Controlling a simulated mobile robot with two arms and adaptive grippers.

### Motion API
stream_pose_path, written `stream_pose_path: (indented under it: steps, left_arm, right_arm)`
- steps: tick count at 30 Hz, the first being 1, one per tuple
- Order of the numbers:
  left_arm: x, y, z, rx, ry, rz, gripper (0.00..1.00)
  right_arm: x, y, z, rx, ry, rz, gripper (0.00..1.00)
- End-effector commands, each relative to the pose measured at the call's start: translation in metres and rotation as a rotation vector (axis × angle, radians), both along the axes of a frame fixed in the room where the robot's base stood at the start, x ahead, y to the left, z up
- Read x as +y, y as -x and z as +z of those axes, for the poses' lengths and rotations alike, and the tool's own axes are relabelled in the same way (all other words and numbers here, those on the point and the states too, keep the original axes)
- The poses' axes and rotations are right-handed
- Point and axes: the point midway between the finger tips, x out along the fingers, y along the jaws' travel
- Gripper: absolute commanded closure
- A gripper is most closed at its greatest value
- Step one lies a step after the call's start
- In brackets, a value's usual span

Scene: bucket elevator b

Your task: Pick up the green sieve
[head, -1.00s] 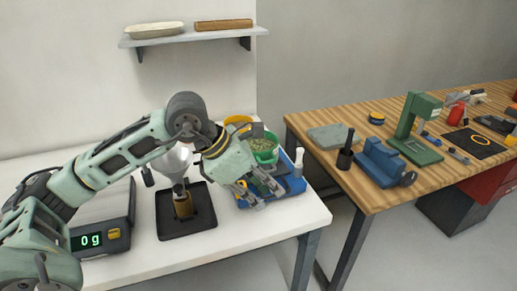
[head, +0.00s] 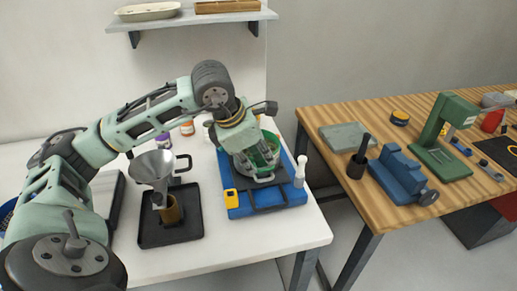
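The green sieve (head: 271,140) stands at the blue tray (head: 292,191) on the white table, and my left gripper and wrist cover much of it. My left gripper (head: 264,178) points down at the sieve's near side, with its fingers over the rim area. I cannot tell whether the fingers touch the sieve or how far apart they are. My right gripper is not in view.
A metal funnel (head: 153,166) stands over an amber container (head: 173,209) in a black tray (head: 150,235), left of the blue tray. A white bottle (head: 300,171) stands at the blue tray's right. A wooden workbench (head: 385,205) with tools is beyond a gap.

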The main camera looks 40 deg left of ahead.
Motion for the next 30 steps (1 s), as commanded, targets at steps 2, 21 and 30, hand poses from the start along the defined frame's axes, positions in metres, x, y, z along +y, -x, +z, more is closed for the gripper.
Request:
stream_pose_path:
  steps: [2, 21, 30]
  left_arm:
    - [0.000, -0.003, -0.007, 0.005, 0.001, 0.000, 0.85]
    - [-0.003, -0.020, -0.046, -0.002, 0.001, -0.001, 0.92]
    - [-0.003, -0.020, -0.046, -0.002, 0.001, 0.000, 1.00]
  right_arm:
    - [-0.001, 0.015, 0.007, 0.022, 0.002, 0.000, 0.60]
    - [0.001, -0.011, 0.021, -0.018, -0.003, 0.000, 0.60]
    - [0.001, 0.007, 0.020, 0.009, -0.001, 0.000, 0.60]
